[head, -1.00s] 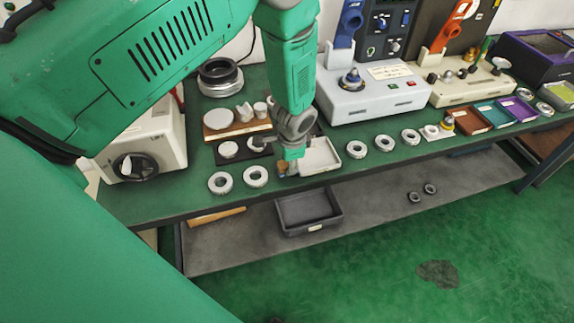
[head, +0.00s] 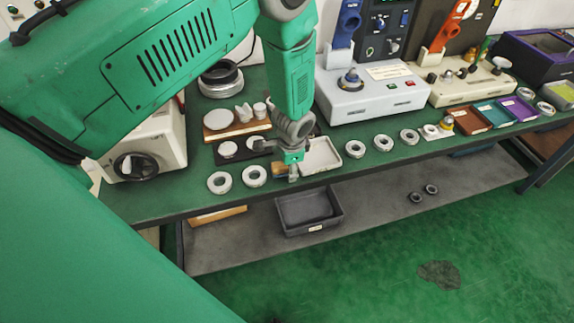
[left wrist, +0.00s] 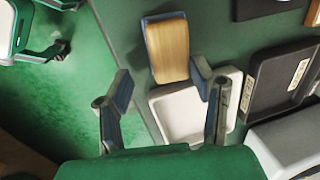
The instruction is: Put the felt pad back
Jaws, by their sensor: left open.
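A small block with a tan top and blue-grey sides, which looks like the felt pad (left wrist: 168,48), lies on the green bench in the left wrist view. It also shows in the head view (head: 279,171), partly behind my gripper. It is beside the white tray (left wrist: 187,122), close to its edge. My left gripper (head: 283,163) is above the bench's front edge by the pad and tray. In the left wrist view its two fingers (left wrist: 165,100) are wide apart with nothing between them; whether one touches the tray is unclear. My right gripper is not in the head view.
Several metal rings (head: 254,176) lie along the bench front. A dark board with white discs (head: 228,149) is behind them. A black bin (head: 308,210) stands on the lower shelf. A green-white part with dark finger-like ends (left wrist: 40,42), possibly mine, hangs over the floor.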

